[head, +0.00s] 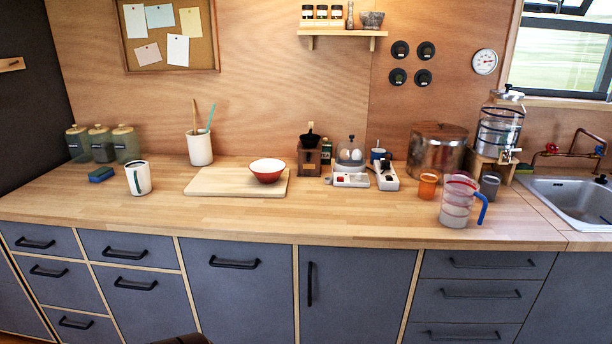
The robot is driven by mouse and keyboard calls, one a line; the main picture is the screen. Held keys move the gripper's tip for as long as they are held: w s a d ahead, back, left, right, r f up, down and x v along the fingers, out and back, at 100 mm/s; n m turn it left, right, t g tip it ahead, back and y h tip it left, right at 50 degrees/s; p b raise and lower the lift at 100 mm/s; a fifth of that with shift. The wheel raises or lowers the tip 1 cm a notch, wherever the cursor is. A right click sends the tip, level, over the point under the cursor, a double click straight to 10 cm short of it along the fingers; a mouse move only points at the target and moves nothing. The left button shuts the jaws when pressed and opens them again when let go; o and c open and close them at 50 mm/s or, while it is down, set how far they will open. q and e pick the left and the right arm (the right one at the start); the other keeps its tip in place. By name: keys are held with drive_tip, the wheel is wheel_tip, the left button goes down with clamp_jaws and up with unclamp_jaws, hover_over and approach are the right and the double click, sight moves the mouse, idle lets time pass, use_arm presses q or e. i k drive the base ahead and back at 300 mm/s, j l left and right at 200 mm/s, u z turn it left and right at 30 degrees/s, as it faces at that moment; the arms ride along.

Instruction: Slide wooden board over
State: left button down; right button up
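The wooden board (222,182) is a pale rectangular cutting board lying flat on the wooden counter, left of the middle in the head view. A red bowl with a white inside (267,171) stands on the right part of the board. The left part of the board is bare. Neither of my grippers can be made out in the head view.
A white mug (138,179) stands left of the board, and a utensil crock (200,148) stands behind it. A coffee grinder (309,156) is close to its right. The counter (330,215) is clear in front of the board. A measuring jug (458,201) stands further right.

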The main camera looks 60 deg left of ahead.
sight(216, 182)
drive_tip(key=u, duration=2.25)
drive_tip(key=i+j, duration=0.1)
drive_tip(key=j, duration=0.2)
